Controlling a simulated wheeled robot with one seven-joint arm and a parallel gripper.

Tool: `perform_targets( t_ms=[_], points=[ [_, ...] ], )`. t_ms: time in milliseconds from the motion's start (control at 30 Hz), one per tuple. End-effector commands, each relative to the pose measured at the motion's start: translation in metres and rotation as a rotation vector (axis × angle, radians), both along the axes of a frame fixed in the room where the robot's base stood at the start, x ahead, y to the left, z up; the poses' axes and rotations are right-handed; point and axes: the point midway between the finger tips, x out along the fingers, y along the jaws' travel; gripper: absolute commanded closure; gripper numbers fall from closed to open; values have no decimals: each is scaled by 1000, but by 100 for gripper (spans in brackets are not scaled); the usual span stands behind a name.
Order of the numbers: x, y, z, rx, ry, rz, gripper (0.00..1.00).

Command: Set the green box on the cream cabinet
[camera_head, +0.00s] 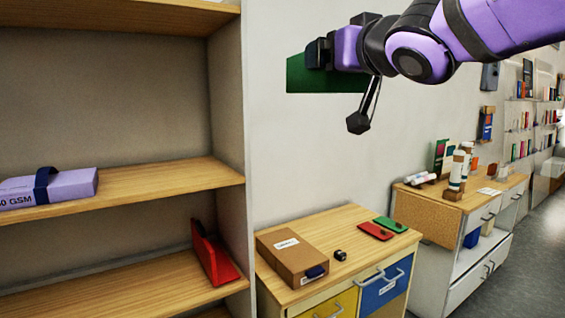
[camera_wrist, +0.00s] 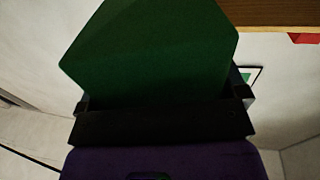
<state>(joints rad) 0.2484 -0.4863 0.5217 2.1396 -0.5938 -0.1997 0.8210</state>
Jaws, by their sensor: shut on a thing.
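The green box (camera_head: 298,76) is held high in the air, in front of the pale wall and well above the furniture. In the wrist view the green box (camera_wrist: 150,55) fills the middle, between the dark jaws (camera_wrist: 160,110) of my gripper. A cabinet with a wooden top (camera_head: 340,225) and a pale cream frame stands below and to the right of the box. It has yellow and blue drawer fronts.
On that cabinet lie a brown box (camera_head: 291,257), a small black object (camera_head: 340,255), a red clipboard (camera_head: 375,231) and a green clipboard (camera_head: 391,224). A wooden shelf unit (camera_head: 180,178) stands at left. A white cabinet (camera_head: 440,212) with rolls stands at right.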

Motion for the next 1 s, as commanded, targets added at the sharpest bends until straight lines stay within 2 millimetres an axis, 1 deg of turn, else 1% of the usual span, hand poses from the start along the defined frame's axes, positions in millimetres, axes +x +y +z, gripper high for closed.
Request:
perform_targets(
  t_ms=[33,67,100,167,200,267,500,567,700,1000],
  points=[
    [4,-6,-13,-1,4,-13,34],
    [7,-10,-19,0,3,-19,34],
    [10,-13,-31,-1,5,-24,34],
    [15,-19,-46,1,4,-34,34],
    [19,-24,-59,1,7,-40,34],
    [25,-31,-78,1,7,-52,34],
    [52,-63,-166,6,11,-99,34],
    [57,-69,-184,6,10,-110,34],
    [66,-79,-212,7,8,-124,34],
    [80,-95,-260,5,7,-150,34]
  ],
)
